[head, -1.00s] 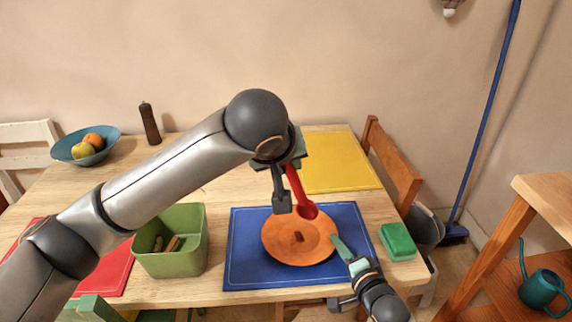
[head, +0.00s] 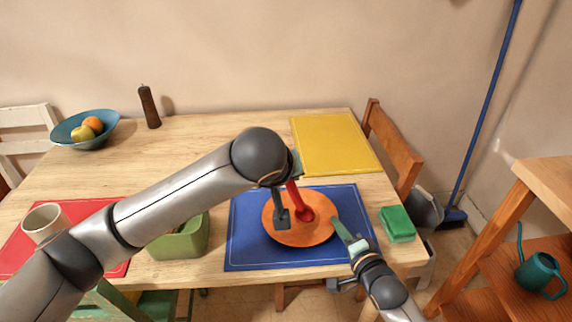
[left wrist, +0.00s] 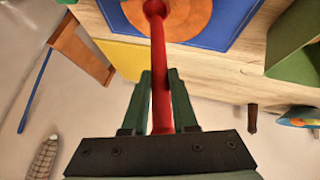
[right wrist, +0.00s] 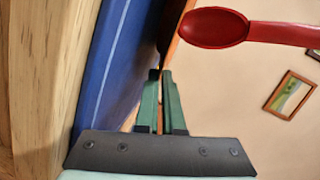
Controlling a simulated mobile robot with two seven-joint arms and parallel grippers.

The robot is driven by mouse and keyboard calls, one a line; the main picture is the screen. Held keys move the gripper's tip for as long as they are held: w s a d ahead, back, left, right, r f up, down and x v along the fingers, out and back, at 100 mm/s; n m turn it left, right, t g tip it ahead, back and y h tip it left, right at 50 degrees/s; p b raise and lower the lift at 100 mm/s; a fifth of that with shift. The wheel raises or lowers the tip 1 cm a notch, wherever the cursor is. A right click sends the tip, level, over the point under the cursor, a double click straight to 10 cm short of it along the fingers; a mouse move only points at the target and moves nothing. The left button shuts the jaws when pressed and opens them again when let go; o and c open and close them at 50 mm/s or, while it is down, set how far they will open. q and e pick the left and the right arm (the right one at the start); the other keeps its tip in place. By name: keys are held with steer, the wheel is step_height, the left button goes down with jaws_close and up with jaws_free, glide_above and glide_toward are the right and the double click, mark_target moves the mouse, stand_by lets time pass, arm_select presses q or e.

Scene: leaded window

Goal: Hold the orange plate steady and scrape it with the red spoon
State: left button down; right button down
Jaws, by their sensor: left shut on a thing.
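The orange plate (head: 290,236) lies on the blue mat (head: 245,257). My left gripper (head: 289,188) is shut on the red spoon's handle (left wrist: 159,62), which also shows in the left wrist view. The spoon's bowl (head: 305,214) is over the plate's right half. In the right wrist view the bowl (right wrist: 212,28) appears beside the plate's edge-on rim; whether they touch I cannot tell. My right gripper (head: 341,232) is at the plate's right rim, its fingers (right wrist: 160,74) close together with the rim between the tips. My left gripper hides part of the plate's middle.
A green bin (head: 182,243) stands left of the mat, partly behind my left arm. A green sponge (head: 397,223) lies right of it. A white cup (head: 45,222) stands on the red mat (head: 85,212). The yellow mat (head: 333,145) is bare.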

steer(key=shift+r, duration=0.15)
arm_select(q)
steer(key=w+a+f, duration=0.1)
steer(key=w+a, duration=0.2)
steer(key=w, duration=0.1)
steer(key=s+d, duration=0.2)
steer(key=s, duration=0.3)
steer(key=w+a+r, duration=0.2)
steer(key=w+r, duration=0.1)
steer(key=r, duration=0.5)
steer(key=shift+w+a+r, duration=0.15)
steer(key=shift+w+r, duration=0.1)
steer(key=shift+w, duration=0.15)
stand_by(0.3)
